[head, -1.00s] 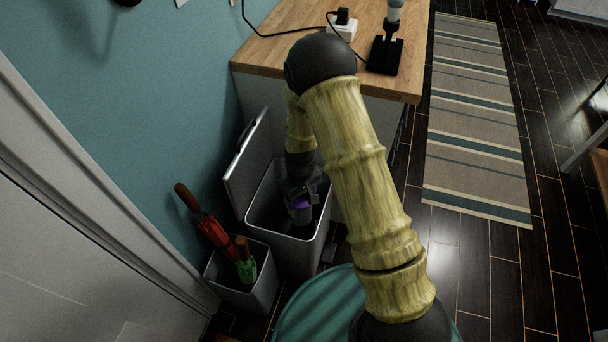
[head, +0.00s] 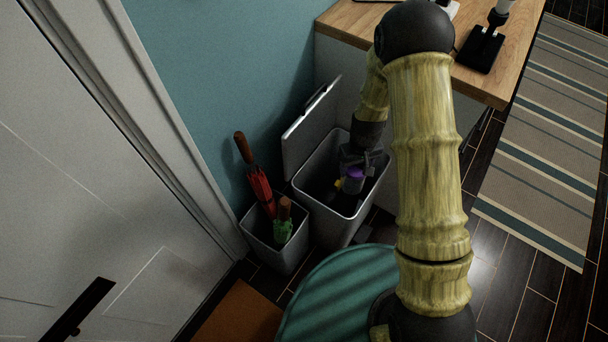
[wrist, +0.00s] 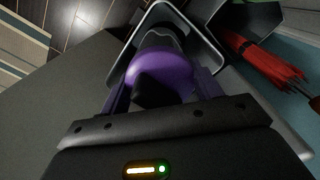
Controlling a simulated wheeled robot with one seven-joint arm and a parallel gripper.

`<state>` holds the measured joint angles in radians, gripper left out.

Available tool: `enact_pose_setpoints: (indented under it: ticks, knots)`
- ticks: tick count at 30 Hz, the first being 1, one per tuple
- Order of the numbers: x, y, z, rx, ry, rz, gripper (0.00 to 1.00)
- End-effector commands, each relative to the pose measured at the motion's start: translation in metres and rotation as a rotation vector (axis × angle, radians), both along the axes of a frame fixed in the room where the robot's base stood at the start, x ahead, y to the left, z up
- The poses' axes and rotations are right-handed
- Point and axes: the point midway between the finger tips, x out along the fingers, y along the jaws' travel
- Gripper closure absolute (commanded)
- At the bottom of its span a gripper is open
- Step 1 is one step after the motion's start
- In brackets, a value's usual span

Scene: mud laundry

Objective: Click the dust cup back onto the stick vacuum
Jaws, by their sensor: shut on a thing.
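The dust cup (head: 354,183), purple at the top with a greyish lower part, is held in my gripper (head: 356,168) at the mouth of the open grey bin (head: 335,216). In the wrist view the purple top of the cup (wrist: 165,68) sits between the fingers of my gripper (wrist: 163,88), which is shut on it. The cup's lower part is partly hidden there. On the wooden counter (head: 395,22), a black stand (head: 480,50) carries a pale upright part cut off by the top edge; I cannot tell whether this is the stick vacuum.
The bin's lid (head: 310,128) stands raised against the wall side. A smaller bin (head: 272,252) with a red umbrella (head: 261,190) and a green one (head: 283,228) is to its left. A teal round top (head: 325,300) is in front. A striped rug (head: 545,140) lies right.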

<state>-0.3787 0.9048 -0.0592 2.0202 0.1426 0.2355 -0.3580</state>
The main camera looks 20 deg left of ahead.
Motion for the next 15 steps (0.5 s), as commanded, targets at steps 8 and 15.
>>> enact_pose_setpoints:
  ticks: [8, 15]
  knots:
    - [0.041, -0.077, 0.042, 0.000, -0.007, -0.350, 0.62]
    - [0.054, -0.123, 0.067, 0.001, -0.003, -0.555, 0.62]
